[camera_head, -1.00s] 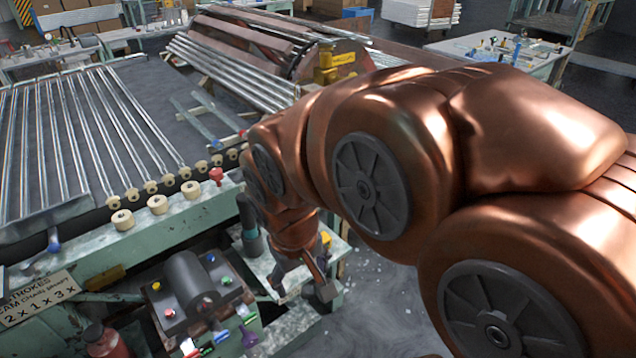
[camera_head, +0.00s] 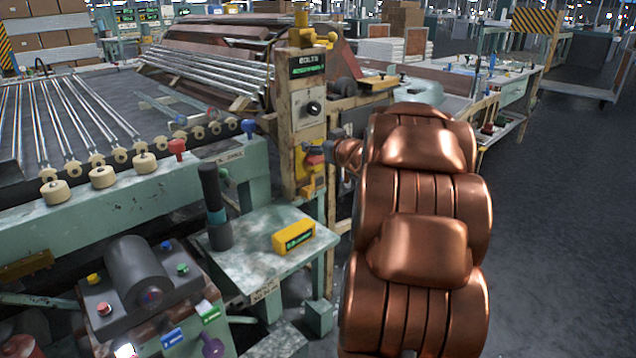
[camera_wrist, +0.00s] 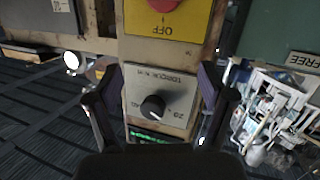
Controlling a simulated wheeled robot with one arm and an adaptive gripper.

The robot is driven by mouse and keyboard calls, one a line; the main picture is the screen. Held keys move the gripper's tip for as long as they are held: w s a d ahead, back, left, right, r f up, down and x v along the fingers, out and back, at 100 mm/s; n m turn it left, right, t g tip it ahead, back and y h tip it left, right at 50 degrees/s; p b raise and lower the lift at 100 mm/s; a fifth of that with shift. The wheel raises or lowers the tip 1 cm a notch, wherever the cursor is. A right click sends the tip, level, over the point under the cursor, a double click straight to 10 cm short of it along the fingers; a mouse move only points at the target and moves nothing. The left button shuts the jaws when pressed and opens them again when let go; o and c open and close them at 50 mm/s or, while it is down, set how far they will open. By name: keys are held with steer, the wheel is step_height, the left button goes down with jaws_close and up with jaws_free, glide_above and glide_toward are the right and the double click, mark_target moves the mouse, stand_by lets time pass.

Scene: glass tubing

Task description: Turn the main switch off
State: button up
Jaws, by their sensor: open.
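The red main switch (camera_wrist: 163,4) is cut off by the top edge of the wrist view. In the head view the red switch (camera_head: 314,158) is on the yellow and rusty control post (camera_head: 309,115), partly hidden by my gripper (camera_head: 328,151). My gripper, in the wrist view (camera_wrist: 158,80), is open and empty. Its fingers straddle the view of the post, with a black torque dial (camera_wrist: 152,107) between them in the picture. I cannot tell whether a finger touches the switch.
A lit green display (camera_head: 308,65) is above the dial on the post. A small table (camera_head: 255,240) with a yellow box (camera_head: 293,236) and a dark cylinder (camera_head: 215,205) stands below left. A tube rack (camera_head: 75,110) lies further left. Open floor is at right.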

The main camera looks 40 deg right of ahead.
mark_target(320, 162)
steer(key=s+d+f+n+t+y+b, duration=0.2)
steer(key=s+f+t+y+b, duration=0.15)
steer(key=f+y+b, duration=0.35)
steer(key=w, duration=0.2)
steer(key=w+h, duration=0.1)
steer(key=w, duration=0.1)
steer(key=w+h, duration=0.1)
steer(key=w, duration=0.1)
steer(key=shift+w+d+f+g, duration=0.1)
steer(key=shift+f+g, duration=0.2)
steer(key=shift+g, duration=0.05)
steer(key=shift+w+r, duration=0.1)
steer(key=shift+w, duration=0.4)
steer(key=c, duration=1.2)
steer(key=shift+o, duration=0.2)
